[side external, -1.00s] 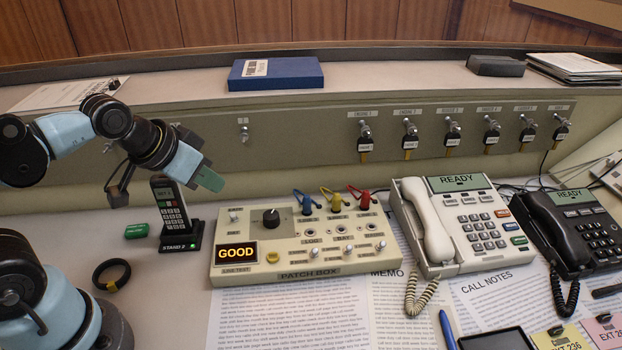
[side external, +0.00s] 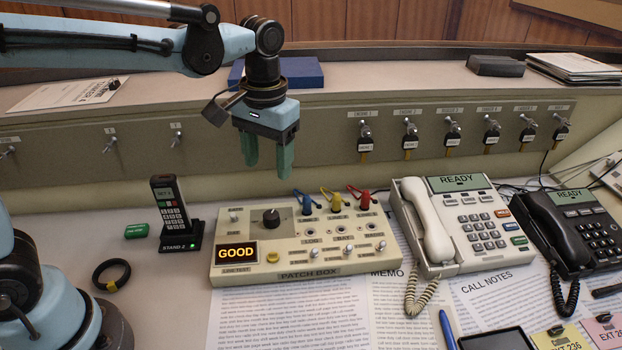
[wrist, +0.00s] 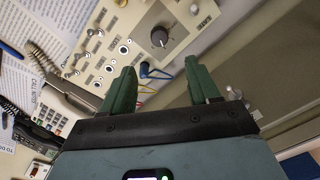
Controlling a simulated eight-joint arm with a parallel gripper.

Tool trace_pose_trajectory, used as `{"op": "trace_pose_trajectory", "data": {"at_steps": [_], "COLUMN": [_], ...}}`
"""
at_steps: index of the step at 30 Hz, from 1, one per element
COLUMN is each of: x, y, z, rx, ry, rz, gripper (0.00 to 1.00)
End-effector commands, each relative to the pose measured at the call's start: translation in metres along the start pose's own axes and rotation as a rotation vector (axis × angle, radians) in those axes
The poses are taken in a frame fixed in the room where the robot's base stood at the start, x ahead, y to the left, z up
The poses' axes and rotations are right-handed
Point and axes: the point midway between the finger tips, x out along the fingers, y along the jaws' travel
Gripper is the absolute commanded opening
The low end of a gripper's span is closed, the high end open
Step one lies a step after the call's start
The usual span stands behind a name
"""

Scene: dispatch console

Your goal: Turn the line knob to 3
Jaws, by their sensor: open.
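The line knob (side external: 271,217) is a dark round knob with a light pointer mark on the beige patch box (side external: 318,270). It also shows in the wrist view (wrist: 159,37), beyond my open fingertips. The number its pointer stands at is too small to read. The amber display (side external: 236,253) on the box reads GOOD. My gripper (side external: 267,158) points down, above and behind the knob, with its green fingers apart and nothing between them. In the wrist view my gripper (wrist: 163,85) is also open and clear of the box.
Blue (side external: 306,202), yellow (side external: 335,201) and red (side external: 364,201) plugs stand right of the knob. A white phone (side external: 455,225) is at the right. A handset in a stand (side external: 170,210) is at the left. Keys hang on the panel (side external: 310,150) behind.

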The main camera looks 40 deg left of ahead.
Motion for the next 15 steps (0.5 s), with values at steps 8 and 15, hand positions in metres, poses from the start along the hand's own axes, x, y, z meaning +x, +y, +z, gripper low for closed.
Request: {"op": "trace_pose_trajectory", "data": {"at_steps": [8,15], "x": [0.016,0.052], "y": [0.002,0.002], "z": [-0.002,-0.001], "rx": [-0.003,-0.003], "ry": [-0.013,-0.012], "rz": [-0.006,-0.005], "gripper": [0.60,0.60]}}
